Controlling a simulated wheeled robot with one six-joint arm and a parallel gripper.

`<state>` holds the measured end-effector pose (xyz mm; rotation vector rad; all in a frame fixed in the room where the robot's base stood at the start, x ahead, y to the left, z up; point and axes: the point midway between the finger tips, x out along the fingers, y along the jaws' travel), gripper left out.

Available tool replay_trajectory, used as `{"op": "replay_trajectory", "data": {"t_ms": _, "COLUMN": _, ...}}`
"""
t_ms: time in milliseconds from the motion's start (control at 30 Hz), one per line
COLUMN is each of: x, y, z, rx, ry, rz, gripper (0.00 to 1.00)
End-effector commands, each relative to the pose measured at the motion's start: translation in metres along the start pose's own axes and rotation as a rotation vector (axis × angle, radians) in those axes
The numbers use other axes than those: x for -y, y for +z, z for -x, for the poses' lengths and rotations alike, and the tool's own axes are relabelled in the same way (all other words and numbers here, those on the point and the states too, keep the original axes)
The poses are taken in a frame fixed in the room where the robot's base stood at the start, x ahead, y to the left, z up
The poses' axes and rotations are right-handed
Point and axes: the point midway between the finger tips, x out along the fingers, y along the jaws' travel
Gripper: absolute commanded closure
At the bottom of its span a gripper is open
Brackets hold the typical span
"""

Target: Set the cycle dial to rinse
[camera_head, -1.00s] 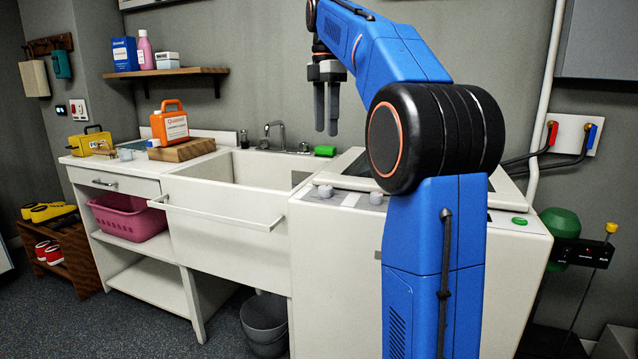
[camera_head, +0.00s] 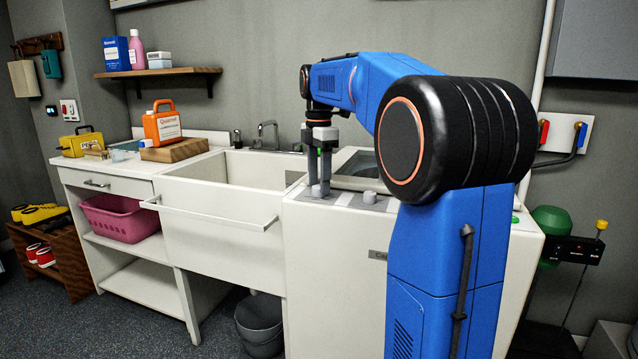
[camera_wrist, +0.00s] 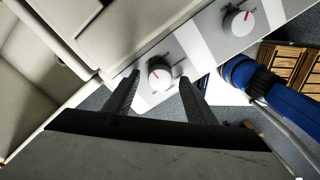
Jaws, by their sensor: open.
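The washing machine (camera_head: 335,260) has two pale round dials on its top front strip. My gripper (camera_head: 320,184) points down at the left dial (camera_wrist: 160,78), open, with one finger on each side of it in the wrist view. I cannot tell whether the fingers touch it. Its red pointer line aims up and slightly left in the wrist view; the markings around it are too small to read. The right dial (camera_head: 370,197) stands clear of the fingers, and its red mark also shows in the wrist view (camera_wrist: 237,22). Which one is the cycle dial is not legible.
The machine's lid (camera_head: 357,163) lies behind the dials. A white sink (camera_head: 225,215) with a front rail adjoins on the left. An orange jug (camera_head: 162,124) stands on a wooden board further left. A grey bucket (camera_head: 260,325) is on the floor below.

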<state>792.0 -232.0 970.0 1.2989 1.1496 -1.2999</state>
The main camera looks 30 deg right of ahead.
Motion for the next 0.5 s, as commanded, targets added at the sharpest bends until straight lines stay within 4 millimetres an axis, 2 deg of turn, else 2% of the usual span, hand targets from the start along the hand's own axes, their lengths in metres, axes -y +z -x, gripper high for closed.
{"op": "replay_trajectory", "data": {"t_ms": 167, "x": 0.0000, "y": 0.0000, "z": -0.0079, "rx": 0.000, "ry": 0.001, "rz": 0.000, "gripper": 0.50}}
{"op": "replay_trajectory", "data": {"t_ms": 433, "x": 0.0000, "y": 0.0000, "z": -0.0087, "rx": 0.000, "ry": 0.001, "rz": 0.000, "gripper": 0.50}}
{"op": "replay_trajectory", "data": {"t_ms": 500, "x": 0.0000, "y": 0.0000, "z": -0.0086, "rx": 0.000, "ry": 0.001, "rz": 0.000, "gripper": 0.66}}
